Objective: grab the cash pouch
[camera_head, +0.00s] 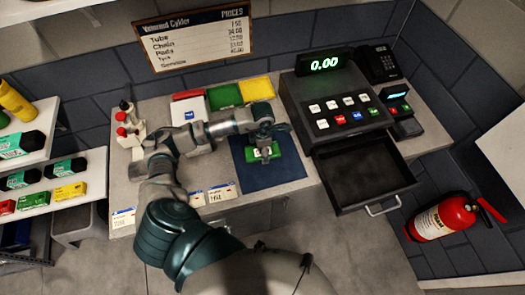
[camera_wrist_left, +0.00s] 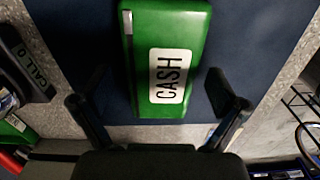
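The cash pouch (camera_head: 275,152) is green and lies on the dark blue mat (camera_head: 285,176) on the counter. In the left wrist view the pouch (camera_wrist_left: 195,40) shows a white label reading CASH. My left gripper (camera_head: 264,152) is over the pouch and partly covers it in the head view. In the left wrist view my left gripper (camera_wrist_left: 160,104) is open, with one finger on each side of the pouch's near end and visible gaps between. My right gripper is not in view.
Right of the mat stands a cash register (camera_head: 335,108) with its drawer (camera_head: 362,172) pulled out. Behind the mat lie green (camera_head: 225,95) and yellow (camera_head: 257,89) items. Bottles (camera_head: 128,125) stand at the counter's left. Price cards (camera_head: 221,192) line the front edge.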

